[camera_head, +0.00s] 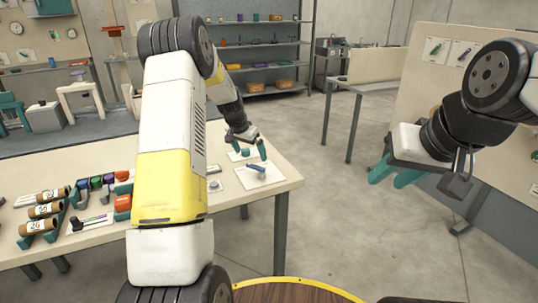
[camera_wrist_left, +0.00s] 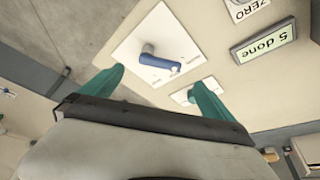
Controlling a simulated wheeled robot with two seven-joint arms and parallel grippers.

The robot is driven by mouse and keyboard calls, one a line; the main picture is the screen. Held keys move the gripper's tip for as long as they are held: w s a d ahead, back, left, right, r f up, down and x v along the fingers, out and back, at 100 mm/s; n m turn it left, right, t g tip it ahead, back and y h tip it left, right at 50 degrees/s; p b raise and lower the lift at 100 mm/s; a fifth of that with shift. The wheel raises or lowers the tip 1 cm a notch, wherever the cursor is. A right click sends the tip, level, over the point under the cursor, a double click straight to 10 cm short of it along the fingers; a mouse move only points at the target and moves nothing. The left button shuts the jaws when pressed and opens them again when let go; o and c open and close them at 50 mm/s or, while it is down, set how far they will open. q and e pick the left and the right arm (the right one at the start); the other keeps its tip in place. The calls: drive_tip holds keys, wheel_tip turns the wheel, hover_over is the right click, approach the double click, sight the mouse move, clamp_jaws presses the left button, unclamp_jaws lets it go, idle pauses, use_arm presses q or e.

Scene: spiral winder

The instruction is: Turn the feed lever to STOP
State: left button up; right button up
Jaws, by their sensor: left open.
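The feed lever is a blue handle on a grey pivot; it shows in the head view (camera_head: 257,168) and the left wrist view (camera_wrist_left: 163,62).
A display reading "5 done" (camera_wrist_left: 263,40) and a ZERO label (camera_wrist_left: 245,8) lie beside the lever plate. Cardboard tubes (camera_head: 45,210) and coloured spools (camera_head: 95,182) are at the table's left. My left arm hides the table's middle. The floor at right is clear.

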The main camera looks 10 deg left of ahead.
sight(255, 166)
use_arm(q)
drive_tip(key=x, duration=0.7)
drive_tip(key=shift+f, duration=0.2)
drive_tip(key=c, duration=2)
